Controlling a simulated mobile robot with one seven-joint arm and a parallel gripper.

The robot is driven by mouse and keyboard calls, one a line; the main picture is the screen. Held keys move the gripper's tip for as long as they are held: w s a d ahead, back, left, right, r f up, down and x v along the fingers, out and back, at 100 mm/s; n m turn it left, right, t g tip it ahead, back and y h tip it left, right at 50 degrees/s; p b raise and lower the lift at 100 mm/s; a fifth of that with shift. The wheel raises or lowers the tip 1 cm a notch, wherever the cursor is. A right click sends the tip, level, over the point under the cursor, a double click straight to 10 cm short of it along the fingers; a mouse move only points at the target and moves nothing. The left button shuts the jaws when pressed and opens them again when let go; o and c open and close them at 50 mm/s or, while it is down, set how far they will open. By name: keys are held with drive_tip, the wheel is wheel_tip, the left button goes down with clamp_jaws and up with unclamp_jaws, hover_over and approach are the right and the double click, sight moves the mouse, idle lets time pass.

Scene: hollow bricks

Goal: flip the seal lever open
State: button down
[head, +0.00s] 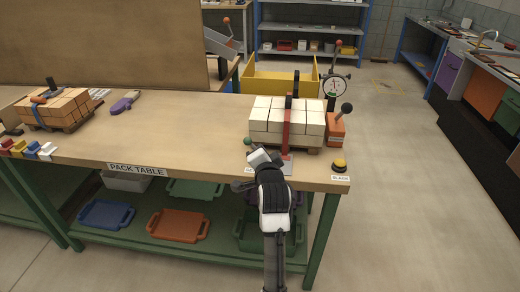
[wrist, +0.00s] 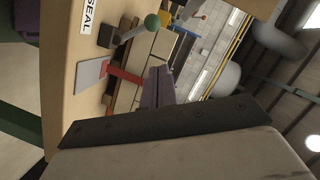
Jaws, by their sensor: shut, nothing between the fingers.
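The seal lever, a metal rod with a green ball knob (head: 248,141), stands at the front of the pack table left of the red strap. In the wrist view the knob (wrist: 152,20), rod and black base (wrist: 107,35) show beside the SEAL label (wrist: 88,15). The lever stands up from its base, slightly tilted. In the head view my arm hides its base.
Pale hollow bricks (head: 271,107) sit on a pallet with a red strap (head: 287,128) over them, just behind my gripper. An orange unit with a dark-knobbed lever (head: 336,127) and a yellow button (head: 340,164) stand to the right. The table middle is clear.

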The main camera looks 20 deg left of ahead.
drive_tip(key=shift+b+v, duration=0.3)
drive_tip(key=shift+v, duration=1.8)
drive_tip(key=shift+r, duration=0.15)
